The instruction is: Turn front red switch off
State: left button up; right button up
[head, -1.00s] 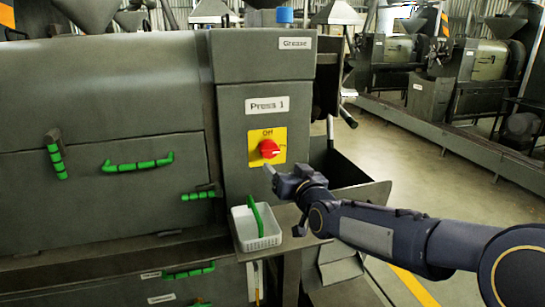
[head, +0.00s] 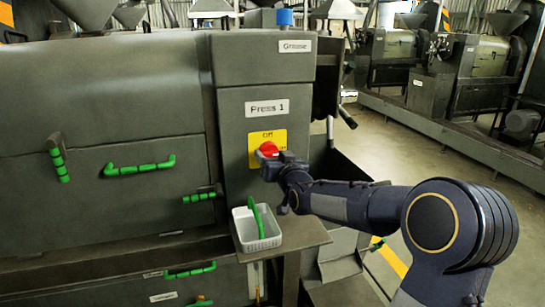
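The red rotary switch (head: 267,150) sits on a yellow plate (head: 254,137) marked "Off", on the grey cabinet below the "Press 1" label (head: 267,108). My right gripper (head: 265,163) is at the lower right of the switch, its fingers in front of the plate's lower part and close to the knob. Part of the knob and plate is hidden behind it. I cannot tell whether it touches the knob or how far its fingers are apart. My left gripper is not in view.
A white basket (head: 257,236) with a green handle stands on a small ledge (head: 305,232) below the switch. Green handles (head: 139,167) stick out from the press at left. Open floor (head: 440,165) and other presses (head: 485,70) lie to the right.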

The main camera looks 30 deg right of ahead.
jog(key=c, duration=0.6)
jog(key=shift+c, duration=0.2)
